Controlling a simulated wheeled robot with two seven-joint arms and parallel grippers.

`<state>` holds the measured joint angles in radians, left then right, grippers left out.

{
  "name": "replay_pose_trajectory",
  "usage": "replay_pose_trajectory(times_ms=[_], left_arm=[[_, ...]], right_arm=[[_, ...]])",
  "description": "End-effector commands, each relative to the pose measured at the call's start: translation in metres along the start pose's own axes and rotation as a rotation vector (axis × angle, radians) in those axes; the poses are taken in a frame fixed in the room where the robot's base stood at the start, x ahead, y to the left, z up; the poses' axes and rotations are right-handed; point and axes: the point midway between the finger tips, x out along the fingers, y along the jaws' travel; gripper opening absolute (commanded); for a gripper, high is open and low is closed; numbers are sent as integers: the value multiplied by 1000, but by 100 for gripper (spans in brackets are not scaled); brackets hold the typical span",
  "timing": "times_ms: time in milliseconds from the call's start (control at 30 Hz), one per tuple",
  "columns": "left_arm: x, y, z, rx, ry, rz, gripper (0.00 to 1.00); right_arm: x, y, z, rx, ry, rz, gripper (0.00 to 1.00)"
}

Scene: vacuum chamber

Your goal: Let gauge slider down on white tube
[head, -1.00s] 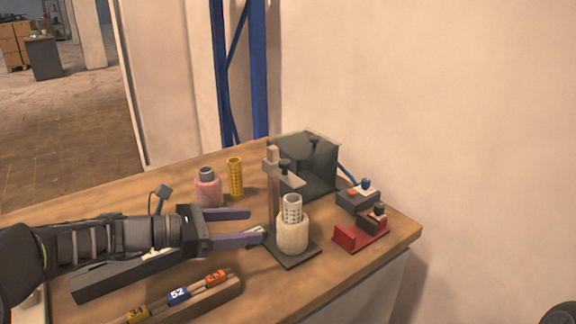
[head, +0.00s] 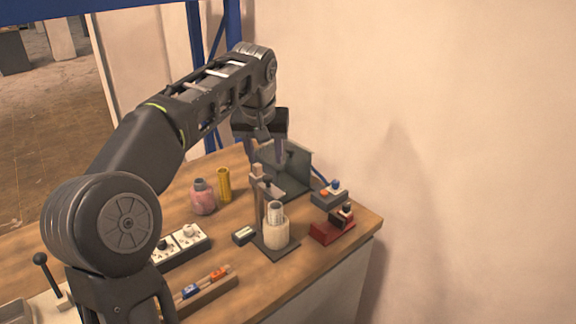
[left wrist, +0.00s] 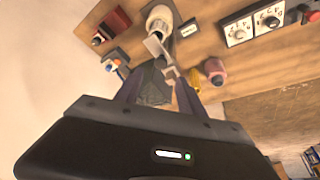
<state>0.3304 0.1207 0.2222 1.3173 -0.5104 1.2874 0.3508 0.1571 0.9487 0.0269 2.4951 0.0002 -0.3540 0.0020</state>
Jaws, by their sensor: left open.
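A perforated grey sleeve (head: 275,210) sticks up from the tube. My left gripper (head: 267,164) points down, open and empty, above and behind the post. In the left wrist view the slider (left wrist: 154,45) and the white tube (left wrist: 158,20) show beyond my open fingers. I cannot tell whether the slider touches the sleeve. My right gripper is out of view.
A dark glassy box (head: 295,172) stands close behind the gauge. A pink bottle (head: 203,198) and yellow cylinder (head: 224,185) stand left of it. A red block (head: 332,226) and grey switch box (head: 328,196) are at right. A small display (head: 244,235) lies beside the base.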

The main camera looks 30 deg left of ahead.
Motion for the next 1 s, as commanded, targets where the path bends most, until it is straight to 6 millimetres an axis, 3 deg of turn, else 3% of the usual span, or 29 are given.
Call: replay_pose_trajectory(times_ms=[367,800,1000], left_arm=[[6,0,1,-1,-3,-1,46],[64,-1,2,-2,-5,-1,46],[79,0,1,-3,-3,0,46]], right_arm=[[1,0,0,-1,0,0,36],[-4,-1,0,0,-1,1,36],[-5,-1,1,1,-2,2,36]])
